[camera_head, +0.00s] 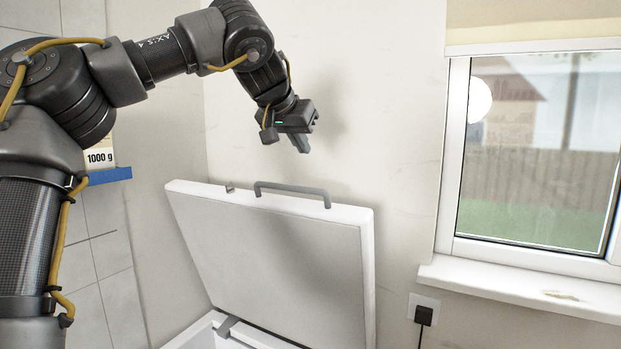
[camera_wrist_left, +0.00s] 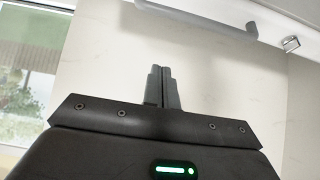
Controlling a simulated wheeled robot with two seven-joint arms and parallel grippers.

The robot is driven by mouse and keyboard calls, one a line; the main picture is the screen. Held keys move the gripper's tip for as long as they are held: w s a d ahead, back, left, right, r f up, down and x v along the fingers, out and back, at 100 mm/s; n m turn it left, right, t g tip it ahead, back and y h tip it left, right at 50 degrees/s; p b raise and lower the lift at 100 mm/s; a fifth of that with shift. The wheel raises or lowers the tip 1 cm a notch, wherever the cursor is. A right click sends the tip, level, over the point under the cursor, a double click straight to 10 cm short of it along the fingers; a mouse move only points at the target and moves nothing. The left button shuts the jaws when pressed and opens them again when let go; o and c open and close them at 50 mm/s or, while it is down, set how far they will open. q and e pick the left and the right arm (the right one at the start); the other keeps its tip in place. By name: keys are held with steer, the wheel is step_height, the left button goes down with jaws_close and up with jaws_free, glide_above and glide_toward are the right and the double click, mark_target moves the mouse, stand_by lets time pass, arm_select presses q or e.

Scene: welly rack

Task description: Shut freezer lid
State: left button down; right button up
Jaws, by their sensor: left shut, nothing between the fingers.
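The freezer lid (camera_head: 280,262) is white and stands open, tilted up from the white freezer body (camera_head: 196,336) at the bottom of the head view. A grey bar handle (camera_head: 292,188) is on its upper edge. My left gripper (camera_head: 301,146) is shut and empty, above the lid's top edge and apart from the handle. In the left wrist view the shut fingers (camera_wrist_left: 162,86) point toward a pale wall, with the grey handle (camera_wrist_left: 195,17) across the top and a strip of the white lid (camera_wrist_left: 290,12) beside it. My right gripper is not in view.
A window (camera_head: 540,150) with a white sill (camera_head: 520,288) is on the right. A black plug sits in a wall socket (camera_head: 424,309) right of the lid. The wall behind the lid is bare.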

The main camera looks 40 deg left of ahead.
arm_select(q)
steer(key=p, duration=0.5)
glide_above(310, 205)
steer(key=w, duration=0.3)
step_height(310, 205, down, 7)
steer(key=shift+a+r, duration=0.15)
steer(key=shift+r, duration=0.05)
steer(key=s, duration=0.1)
steer(key=s+f, duration=0.1)
steer(key=s, duration=0.1)
steer(key=shift+p, duration=0.3)
steer(key=shift+s+d+f, duration=0.2)
steer(key=shift+s+f, duration=0.05)
steer(key=shift+s, duration=0.2)
steer(key=shift+w+f, duration=0.1)
steer(key=shift+f, duration=0.05)
